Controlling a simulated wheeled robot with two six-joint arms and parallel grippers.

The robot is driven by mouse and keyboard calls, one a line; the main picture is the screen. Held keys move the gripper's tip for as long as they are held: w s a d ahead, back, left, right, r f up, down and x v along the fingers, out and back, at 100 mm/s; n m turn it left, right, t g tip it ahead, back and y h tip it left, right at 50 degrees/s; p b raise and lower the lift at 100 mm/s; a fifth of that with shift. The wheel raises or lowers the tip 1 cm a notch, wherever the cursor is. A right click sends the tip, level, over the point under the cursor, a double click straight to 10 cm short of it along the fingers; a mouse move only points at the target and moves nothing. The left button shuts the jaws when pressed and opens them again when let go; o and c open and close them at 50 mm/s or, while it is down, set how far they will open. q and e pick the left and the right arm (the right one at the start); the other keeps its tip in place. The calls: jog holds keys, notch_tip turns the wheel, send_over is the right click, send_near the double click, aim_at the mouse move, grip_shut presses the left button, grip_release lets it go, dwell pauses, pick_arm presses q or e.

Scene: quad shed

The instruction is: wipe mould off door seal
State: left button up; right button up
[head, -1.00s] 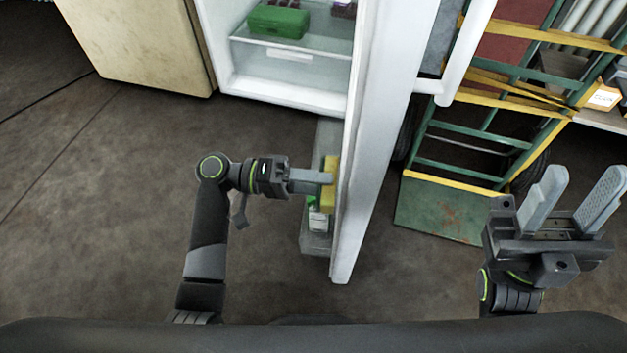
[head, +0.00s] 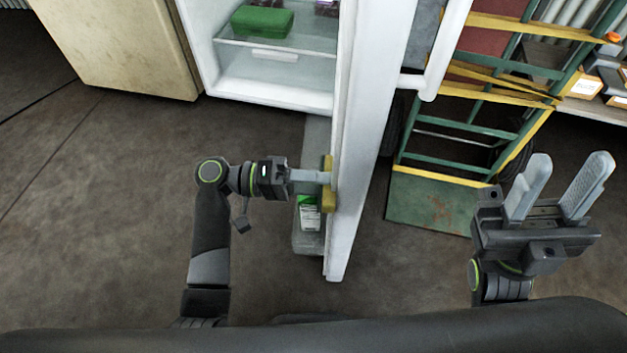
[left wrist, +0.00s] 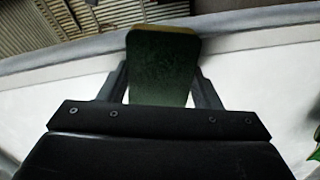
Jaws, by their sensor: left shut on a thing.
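The fridge door (head: 361,150) stands open and is seen nearly edge-on in the head view. My left gripper (head: 325,178) is shut on a sponge (head: 329,198), yellow at its edge, held at the inner side of the door by the seal edge. In the left wrist view the sponge's dark green face (left wrist: 160,65) sits between the fingers, its far end at the grey seal strip (left wrist: 80,62). Whether it presses on the seal is hard to tell, and no mould can be made out. My right gripper (head: 556,190) is open and empty at the right.
A door shelf (head: 308,240) holds a carton with a green top (head: 308,213) below my left gripper. The fridge interior holds a green box (head: 262,22). A green and yellow hand truck (head: 440,200) stands right of the door. Floor at the left is clear.

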pick_arm(q)
jog(key=shift+d+p, duration=0.1)
jog(key=shift+p, duration=0.75)
dwell(0.7)
jog(key=shift+r, duration=0.1)
jog(key=shift+w+a+p, duration=0.15)
jog(key=shift+w+a, duration=0.1)
jog(key=shift+a, duration=1.25)
jog(key=shift+w+a+p, duration=0.15)
jog(key=shift+w+a, duration=0.05)
jog(key=shift+a, duration=1.25)
